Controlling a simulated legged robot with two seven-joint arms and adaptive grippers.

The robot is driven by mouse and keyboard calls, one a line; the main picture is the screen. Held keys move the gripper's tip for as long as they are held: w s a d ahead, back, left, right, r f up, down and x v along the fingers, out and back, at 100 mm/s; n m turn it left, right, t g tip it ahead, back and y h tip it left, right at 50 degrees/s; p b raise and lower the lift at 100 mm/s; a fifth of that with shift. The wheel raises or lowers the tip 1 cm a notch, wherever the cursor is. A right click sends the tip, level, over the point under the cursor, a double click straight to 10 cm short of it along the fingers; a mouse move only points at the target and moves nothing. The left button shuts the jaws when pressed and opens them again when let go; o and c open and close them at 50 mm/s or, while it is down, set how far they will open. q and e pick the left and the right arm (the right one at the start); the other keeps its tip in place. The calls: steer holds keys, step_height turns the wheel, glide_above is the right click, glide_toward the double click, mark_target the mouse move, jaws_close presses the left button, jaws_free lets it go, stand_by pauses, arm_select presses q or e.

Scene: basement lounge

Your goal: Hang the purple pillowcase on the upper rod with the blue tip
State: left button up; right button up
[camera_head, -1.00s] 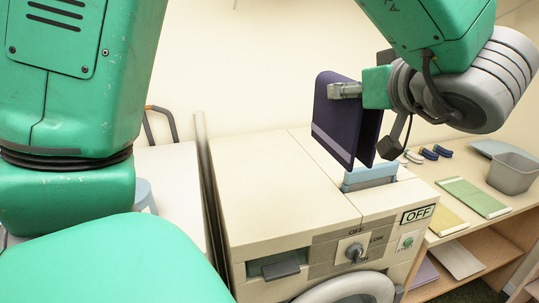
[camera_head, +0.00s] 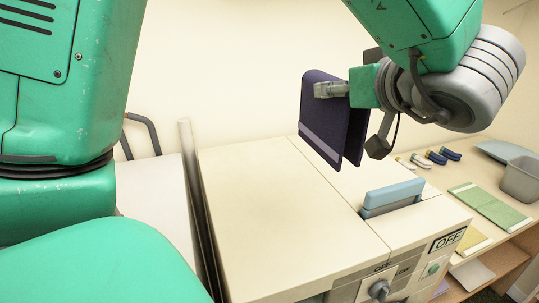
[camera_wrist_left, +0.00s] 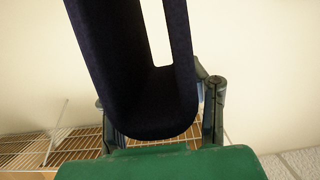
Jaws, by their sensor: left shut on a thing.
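The purple pillowcase (camera_head: 320,118) hangs folded in my left gripper (camera_head: 331,90), with a pale band near its lower edge. The left gripper is shut on it and holds it in the air behind the washing machine's top. In the left wrist view the pillowcase (camera_wrist_left: 150,105) is a dark folded cloth filling the space between the fingers. My right gripper is not in view. I cannot make out an upper rod with a blue tip in either view.
A cream washing machine (camera_head: 265,205) with a blue-topped drawer (camera_head: 393,194) stands in the middle. A shelf at right carries a green folded cloth (camera_head: 490,204), several clips and a grey bin (camera_head: 522,180). A wire rack (camera_wrist_left: 55,148) shows low in the left wrist view.

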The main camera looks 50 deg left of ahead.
arm_select(q)
step_height(320, 180, down, 19)
steer(key=b, duration=0.9)
steer(key=shift+s, duration=0.15)
steer(key=o, duration=1.2)
steer(key=shift+r, duration=0.1)
steer(key=shift+d, duration=0.2)
steer(key=shift+d+r, duration=0.1)
